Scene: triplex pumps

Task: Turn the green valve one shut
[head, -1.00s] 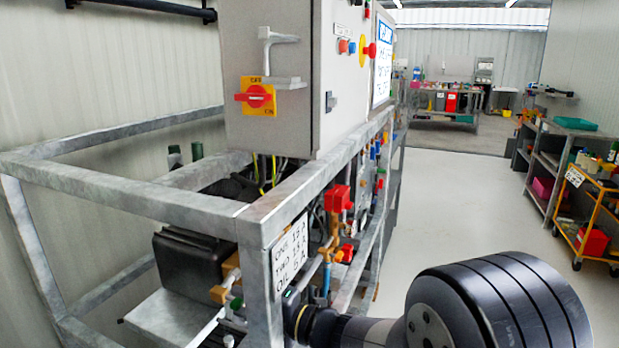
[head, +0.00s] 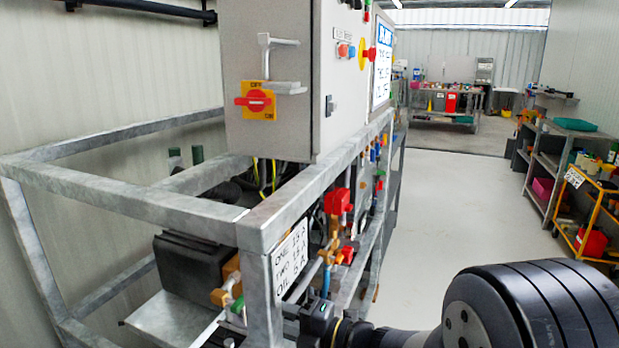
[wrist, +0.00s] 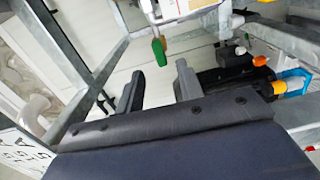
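The green valve handle (wrist: 159,51) shows at the upper middle of the wrist view, beyond my fingertips and roughly in line with the gap between them. In the head view a small green part (head: 237,306) shows low behind the corner post, and I cannot tell for sure that it is the same handle. My gripper (wrist: 157,78) is open and empty, with its two dark fingers apart and clear of the handle. In the head view my dark wrist reaches in from the lower right, and the fingers are hidden by the frame.
The grey steel frame (head: 150,200) stands around the pump, with a white label plate (head: 290,258) on its corner post. A red valve handle (head: 338,201) sits right of the post. A blue fitting (wrist: 294,82) is at right in the wrist view. The floor (head: 455,215) to the right is clear.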

